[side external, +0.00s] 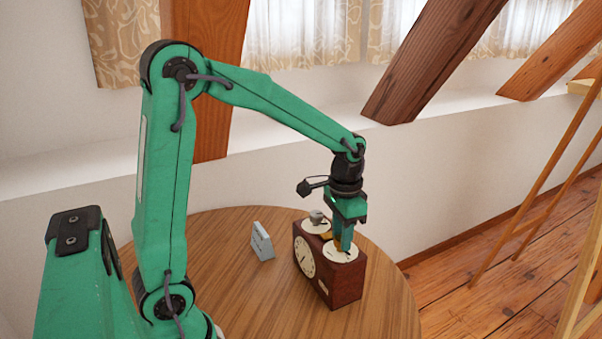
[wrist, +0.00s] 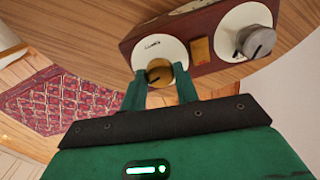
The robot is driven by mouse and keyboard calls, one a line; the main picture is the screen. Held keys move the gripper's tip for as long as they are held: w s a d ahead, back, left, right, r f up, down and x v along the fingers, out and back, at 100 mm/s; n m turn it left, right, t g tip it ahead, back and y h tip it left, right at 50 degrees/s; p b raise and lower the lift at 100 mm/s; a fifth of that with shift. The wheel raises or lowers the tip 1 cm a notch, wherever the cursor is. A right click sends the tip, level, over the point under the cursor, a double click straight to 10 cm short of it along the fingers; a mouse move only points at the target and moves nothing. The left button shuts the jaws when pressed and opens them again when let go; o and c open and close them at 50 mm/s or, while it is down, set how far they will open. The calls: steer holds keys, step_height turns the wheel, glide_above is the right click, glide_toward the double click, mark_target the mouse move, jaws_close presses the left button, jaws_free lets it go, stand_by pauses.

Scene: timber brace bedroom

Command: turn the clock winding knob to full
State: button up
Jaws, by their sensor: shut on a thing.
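A dark red-brown wooden clock (side external: 346,284) stands on the round table, with a cream dial face on its front. It also shows in the wrist view (wrist: 201,26). Its top carries two cream discs. A brass knob (wrist: 159,73) sits on one disc (wrist: 150,50) with small markings on it. A grey knob (wrist: 256,42) with a dark pointer line sits on the other disc, and a small brass plate (wrist: 199,50) lies between them. My gripper (side external: 346,243) points down over the clock's near-right top. In the wrist view its fingers (wrist: 160,88) are shut on the brass knob, one on each side.
A small pale grey card or block (side external: 263,241) stands on the wooden table (side external: 215,265) left of the clock. A wooden easel-like frame (side external: 535,190) stands on the floor at right. A red patterned rug (wrist: 60,100) lies below.

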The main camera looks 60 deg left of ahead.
steer(key=shift+r+m, duration=0.1)
steer(key=shift+m, duration=1)
steer(key=o, duration=1)
steer(key=shift+r, duration=3.9)
